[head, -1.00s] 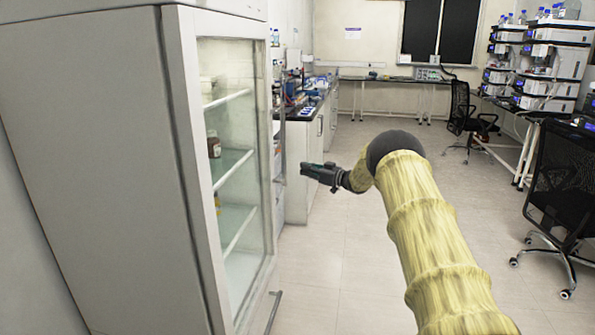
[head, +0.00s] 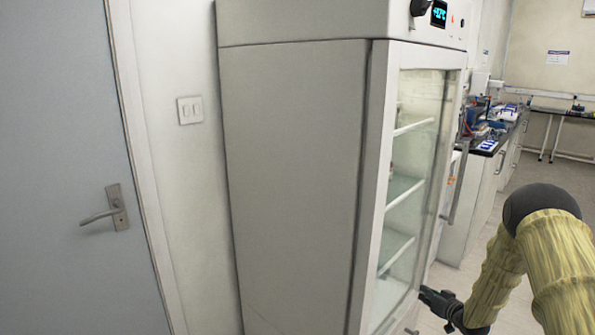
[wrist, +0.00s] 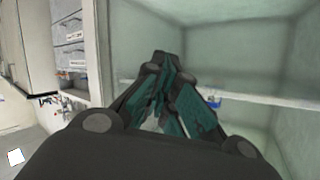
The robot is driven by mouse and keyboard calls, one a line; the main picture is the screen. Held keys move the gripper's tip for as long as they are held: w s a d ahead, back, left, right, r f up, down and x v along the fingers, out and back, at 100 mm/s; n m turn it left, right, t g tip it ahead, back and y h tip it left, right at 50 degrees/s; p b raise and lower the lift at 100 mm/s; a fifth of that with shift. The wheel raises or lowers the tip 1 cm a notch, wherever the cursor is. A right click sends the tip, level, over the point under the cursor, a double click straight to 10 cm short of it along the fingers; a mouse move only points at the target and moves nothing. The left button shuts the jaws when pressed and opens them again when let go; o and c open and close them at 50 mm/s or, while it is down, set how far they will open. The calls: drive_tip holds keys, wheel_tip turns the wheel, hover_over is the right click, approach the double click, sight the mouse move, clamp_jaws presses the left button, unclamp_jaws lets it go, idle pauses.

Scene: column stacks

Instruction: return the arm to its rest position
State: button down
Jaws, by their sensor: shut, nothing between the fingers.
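My gripper (head: 428,296) is at the lower right of the head view, in front of the lower part of a tall glass-door cabinet (head: 290,180). In the wrist view my gripper (wrist: 160,100) fills the middle, its fingers closed together with nothing between them. The cabinet's shelves (wrist: 240,95) show behind the fingers in the wrist view. My arm, in a yellow cover, bends down from the right edge of the head view. I cannot tell whether the gripper touches the cabinet.
A grey door with a lever handle (head: 105,212) and a light switch (head: 190,110) are at the left. Beyond the cabinet is a lab bench (head: 490,145) with small items. The floor (head: 540,170) shows clear between the bench and my arm.

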drive_tip(key=s+a+f+g+h+p, duration=0.15)
drive_tip(key=s+a+f, duration=0.3)
drive_tip(key=s, duration=0.45)
drive_tip(key=s+a+f+m+g, duration=0.1)
drive_tip(key=s+a+f+g, duration=0.25)
drive_tip(key=s+a, duration=0.4)
drive_tip(key=s+a+f+g+h+p, duration=0.15)
drive_tip(key=s+a+f, duration=0.3)
drive_tip(key=s, duration=0.65)
drive_tip(key=s+a+r+g, duration=0.1)
drive_tip(key=s+a+g, duration=0.1)
drive_tip(key=s, duration=0.9)
drive_tip(key=s+a+r+g+p, duration=0.1)
drive_tip(key=s+a+g, duration=0.1)
drive_tip(key=s, duration=0.9)
drive_tip(key=s+a+r+n+g, duration=0.1)
drive_tip(key=s+a+g, duration=0.1)
drive_tip(key=s, duration=0.9)
drive_tip(key=shift+r+g+p, duration=0.25)
drive_tip(key=shift+g+p, duration=0.15)
drive_tip(key=shift+g, duration=0.15)
